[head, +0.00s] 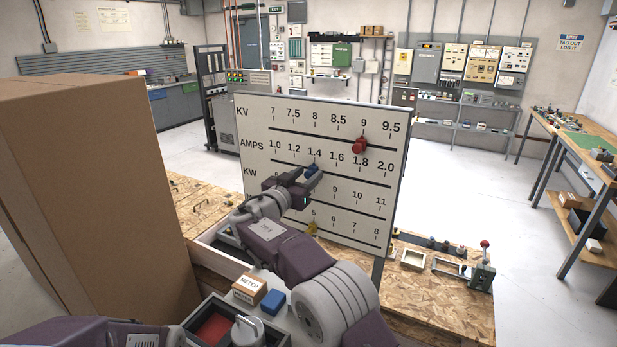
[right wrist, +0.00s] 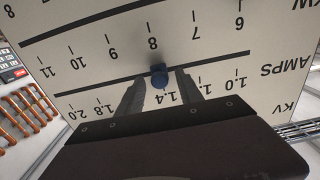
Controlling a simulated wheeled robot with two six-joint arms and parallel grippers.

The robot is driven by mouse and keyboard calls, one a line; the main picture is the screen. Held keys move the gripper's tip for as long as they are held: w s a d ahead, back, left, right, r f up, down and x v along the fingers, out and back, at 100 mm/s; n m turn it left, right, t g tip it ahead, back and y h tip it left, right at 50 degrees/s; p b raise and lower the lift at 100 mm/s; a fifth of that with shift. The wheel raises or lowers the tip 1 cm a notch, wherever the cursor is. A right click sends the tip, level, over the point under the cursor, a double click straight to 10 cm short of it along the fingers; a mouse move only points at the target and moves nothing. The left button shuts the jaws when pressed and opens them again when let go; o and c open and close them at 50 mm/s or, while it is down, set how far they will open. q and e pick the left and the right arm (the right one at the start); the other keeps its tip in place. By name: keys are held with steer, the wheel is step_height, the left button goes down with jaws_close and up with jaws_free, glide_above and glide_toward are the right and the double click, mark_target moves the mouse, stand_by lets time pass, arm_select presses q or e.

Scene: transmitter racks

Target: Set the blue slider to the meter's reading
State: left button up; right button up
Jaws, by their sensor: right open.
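The blue slider (head: 312,168) sits on the AMPS slot of the white scale board (head: 320,103), close to the 1.4 mark. My right gripper (head: 309,177) is open at the board. In the right wrist view, which shows the board upside down, the blue slider (right wrist: 158,76) stands between the two spread fingertips (right wrist: 158,88), with gaps on both sides. A red slider (head: 360,145) is near 9 on the KV row, and a yellow slider (head: 311,229) is near 5 on the bottom row. No meter reading is legible. My left gripper is not in view.
A large cardboard box (head: 95,190) blocks the left side. A wooden block labelled METER (head: 250,285) and a blue block (head: 273,301) lie below my right arm. A lever device (head: 483,270) stands at the right of the chipboard table (head: 440,305).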

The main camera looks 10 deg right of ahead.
steer(key=b+v, duration=0.3)
steer(key=v, duration=0.5)
